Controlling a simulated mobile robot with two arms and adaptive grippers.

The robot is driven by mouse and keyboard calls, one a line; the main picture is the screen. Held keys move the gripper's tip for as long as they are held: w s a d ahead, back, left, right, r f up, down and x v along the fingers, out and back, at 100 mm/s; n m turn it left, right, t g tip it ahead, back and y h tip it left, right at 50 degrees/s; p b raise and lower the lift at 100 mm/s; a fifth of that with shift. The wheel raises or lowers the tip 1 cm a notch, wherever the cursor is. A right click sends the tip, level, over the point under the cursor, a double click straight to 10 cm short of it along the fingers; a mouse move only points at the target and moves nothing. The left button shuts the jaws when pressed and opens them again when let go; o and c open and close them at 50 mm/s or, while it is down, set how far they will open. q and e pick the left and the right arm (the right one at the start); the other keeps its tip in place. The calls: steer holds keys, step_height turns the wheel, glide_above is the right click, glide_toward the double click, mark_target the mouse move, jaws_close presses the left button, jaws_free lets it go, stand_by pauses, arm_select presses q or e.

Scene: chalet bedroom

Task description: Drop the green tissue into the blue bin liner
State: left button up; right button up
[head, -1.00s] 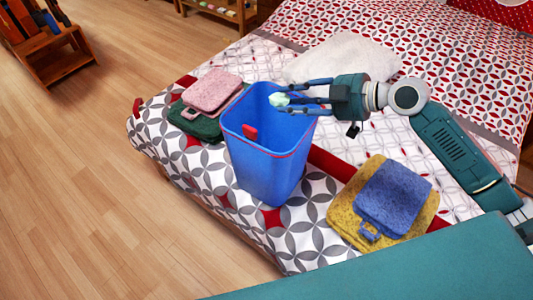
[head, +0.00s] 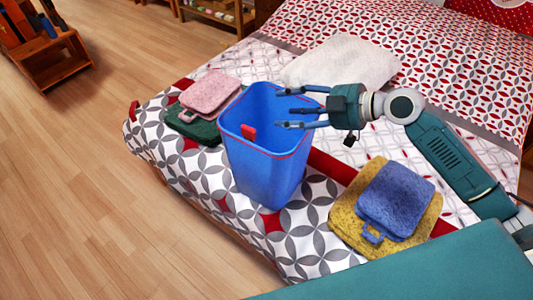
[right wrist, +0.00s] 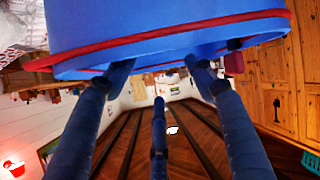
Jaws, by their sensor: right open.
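The blue bin liner (head: 262,170), an open blue bin with a red rim line and a red tab, stands upright on the bed. My right gripper (head: 293,107) reaches in from the right, its fingers spread and empty over the right part of the bin's opening. The open fingers also show in the right wrist view (right wrist: 160,85), under the bin's red rim (right wrist: 170,38). The green tissue is not seen in the head view; the bin's inside is largely hidden from view. My left gripper is not in view.
A pink folded cloth (head: 210,92) on a dark green one (head: 190,128) lies left of the bin. A blue cloth (head: 397,198) on a yellow one (head: 345,225) lies to the right.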

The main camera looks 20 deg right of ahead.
steer(key=v, duration=1.2)
steer(key=shift+f, duration=0.1)
